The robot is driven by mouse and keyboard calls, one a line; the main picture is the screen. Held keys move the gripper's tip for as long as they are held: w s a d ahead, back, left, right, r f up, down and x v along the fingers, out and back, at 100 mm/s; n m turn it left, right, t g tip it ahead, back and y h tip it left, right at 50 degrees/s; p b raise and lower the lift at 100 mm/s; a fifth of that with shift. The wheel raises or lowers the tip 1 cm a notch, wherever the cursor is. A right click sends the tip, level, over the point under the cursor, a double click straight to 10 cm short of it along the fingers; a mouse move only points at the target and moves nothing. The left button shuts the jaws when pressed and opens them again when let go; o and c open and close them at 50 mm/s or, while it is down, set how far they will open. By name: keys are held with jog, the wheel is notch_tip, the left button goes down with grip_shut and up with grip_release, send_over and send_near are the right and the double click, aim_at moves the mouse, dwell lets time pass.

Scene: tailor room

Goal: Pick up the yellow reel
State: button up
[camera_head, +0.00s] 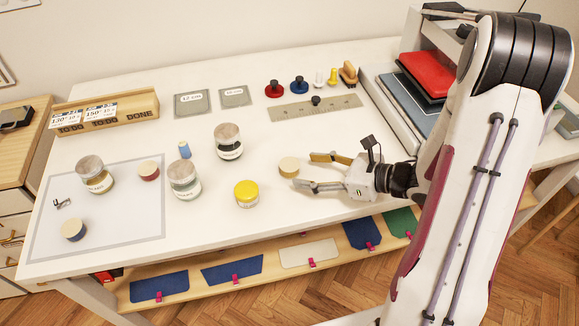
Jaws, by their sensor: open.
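A small round reel (289,167) with a pale wooden top and a yellowish side stands upright on the white table, right of centre. My gripper (305,171) is open and comes from the right, low over the table. Its two fingertips are spread just right of this reel. The lower tip looks close to its near edge; I cannot tell whether it touches. A bright yellow-topped round container (246,192) stands to the left and nearer the front edge, apart from the gripper.
A ruler plate (285,110) with a black knob lies behind. Bare table separates the reel from the ruler.

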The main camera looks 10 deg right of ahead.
aim_at(295, 166)
jog(key=shift+w+a+f, duration=0.1)
jog(key=shift+w+a, duration=0.05)
jog(key=shift+a, duration=0.05)
dwell(0.3)
jog(key=shift+w+d+x, duration=0.15)
jog(key=shift+x, duration=0.7)
jog(key=shift+w+d+x, duration=0.1)
jog(key=shift+x, duration=1.6)
jog(key=c, duration=1.1)
